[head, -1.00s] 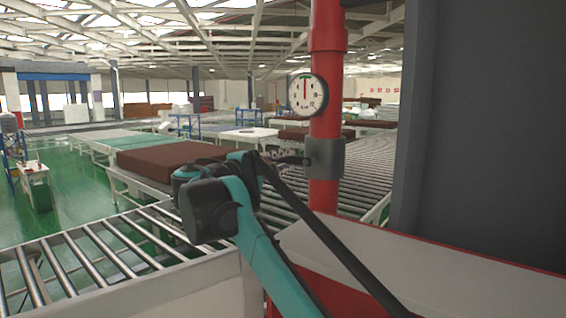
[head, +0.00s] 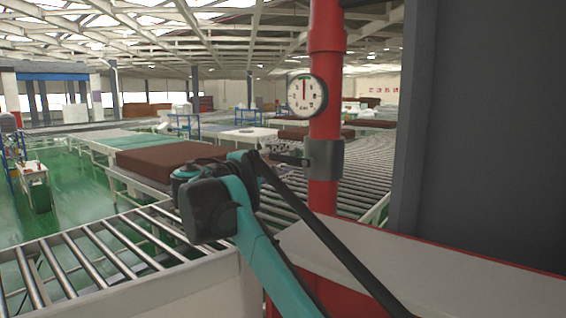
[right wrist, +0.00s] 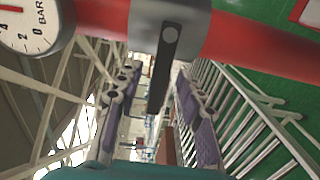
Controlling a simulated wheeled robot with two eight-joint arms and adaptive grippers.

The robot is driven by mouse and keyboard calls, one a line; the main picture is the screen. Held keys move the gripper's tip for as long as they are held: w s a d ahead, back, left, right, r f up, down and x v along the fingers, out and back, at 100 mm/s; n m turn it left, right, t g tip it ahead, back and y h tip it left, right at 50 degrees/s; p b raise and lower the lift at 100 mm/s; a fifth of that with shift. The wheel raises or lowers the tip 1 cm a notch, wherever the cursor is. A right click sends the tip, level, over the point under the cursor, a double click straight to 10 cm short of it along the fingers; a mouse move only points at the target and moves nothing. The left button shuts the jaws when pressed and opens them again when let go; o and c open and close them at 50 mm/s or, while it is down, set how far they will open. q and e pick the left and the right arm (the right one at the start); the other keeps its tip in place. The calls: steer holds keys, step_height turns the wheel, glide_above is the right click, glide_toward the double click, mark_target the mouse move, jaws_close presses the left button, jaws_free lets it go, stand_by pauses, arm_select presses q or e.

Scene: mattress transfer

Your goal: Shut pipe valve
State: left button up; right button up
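A red pipe (head: 325,120) stands upright at the centre of the head view and runs across the top of the right wrist view (right wrist: 255,40). A grey valve body (head: 325,160) is clamped around it. A dark flat valve handle (head: 289,158) sticks out to the left of the body. In the right wrist view, the handle (right wrist: 163,75) points away from the valve body (right wrist: 170,20), between my fingers. My right gripper (right wrist: 154,82) is open, its two padded fingers apart on either side of the handle. Any contact is unclear. My left gripper is out of view.
A round pressure gauge (head: 306,95) sits on the pipe above the valve. A dark grey column (head: 490,130) stands close on the right. A red-edged white surface (head: 420,265) lies below. Roller conveyors (head: 110,250) and a brown mattress (head: 170,158) are behind.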

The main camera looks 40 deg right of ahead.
steer(key=v, duration=1.2)
